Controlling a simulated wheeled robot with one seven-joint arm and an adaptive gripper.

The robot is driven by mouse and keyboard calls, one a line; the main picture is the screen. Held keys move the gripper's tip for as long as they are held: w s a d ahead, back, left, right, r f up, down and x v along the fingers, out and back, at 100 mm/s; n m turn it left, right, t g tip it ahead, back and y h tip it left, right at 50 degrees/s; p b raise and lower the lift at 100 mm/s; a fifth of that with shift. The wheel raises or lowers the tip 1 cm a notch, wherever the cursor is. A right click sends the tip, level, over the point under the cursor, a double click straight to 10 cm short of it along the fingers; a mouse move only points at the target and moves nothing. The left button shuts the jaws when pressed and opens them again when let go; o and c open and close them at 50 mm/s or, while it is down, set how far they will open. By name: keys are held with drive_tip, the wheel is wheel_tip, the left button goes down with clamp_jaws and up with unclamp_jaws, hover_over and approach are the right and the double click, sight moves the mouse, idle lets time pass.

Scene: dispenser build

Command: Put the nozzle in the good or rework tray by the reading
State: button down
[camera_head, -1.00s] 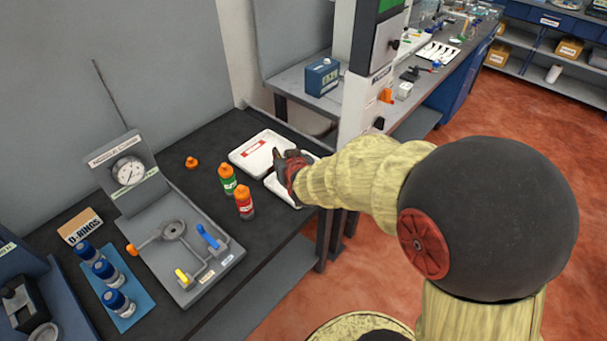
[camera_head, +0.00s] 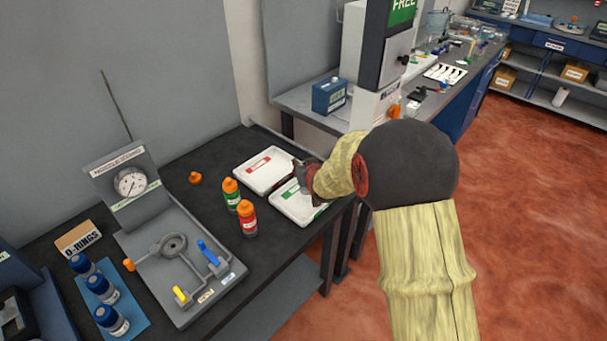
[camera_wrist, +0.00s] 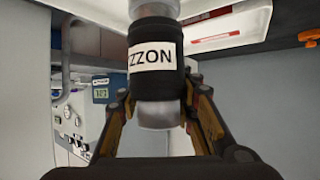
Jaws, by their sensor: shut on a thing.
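My gripper (camera_wrist: 160,92) is shut on a nozzle (camera_wrist: 156,55), a grey cylinder with a black band and a partly visible white label reading "ZZON". In the head view my gripper (camera_head: 302,174) is at the back edge of the green-labelled tray (camera_head: 283,208), near the red-labelled tray (camera_head: 243,178). The held nozzle is hard to make out there. The red-labelled tray's label also shows at upper right in the wrist view (camera_wrist: 225,38). The nozzle gauge (camera_head: 130,182) stands at left; its reading is too small to tell.
A green bottle (camera_head: 231,194) and a red bottle (camera_head: 247,218), both orange-capped, stand close beside the green-labelled tray. An orange piece (camera_head: 195,178) lies behind them. The gauge fixture (camera_head: 180,318), O-rings box (camera_head: 77,239) and several blue-capped jars (camera_head: 101,289) occupy the left.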

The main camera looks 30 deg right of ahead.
drive_tip(key=shift+w+d+f+b, duration=0.15)
drive_tip(key=shift+f+b, duration=0.1)
drive_tip(key=shift+f, duration=0.6)
drive_tip(key=shift+w+d+f+b, duration=0.15)
drive_tip(key=shift+f+b, duration=0.1)
drive_tip(key=shift+f, duration=0.55)
drive_tip(key=shift+a, duration=0.1)
drive_tip(key=shift+f, duration=0.15)
drive_tip(key=c, duration=1.3)
unclamp_jaws()
drive_tip(key=shift+s+f, duration=0.1)
drive_tip(key=shift+o, duration=0.2)
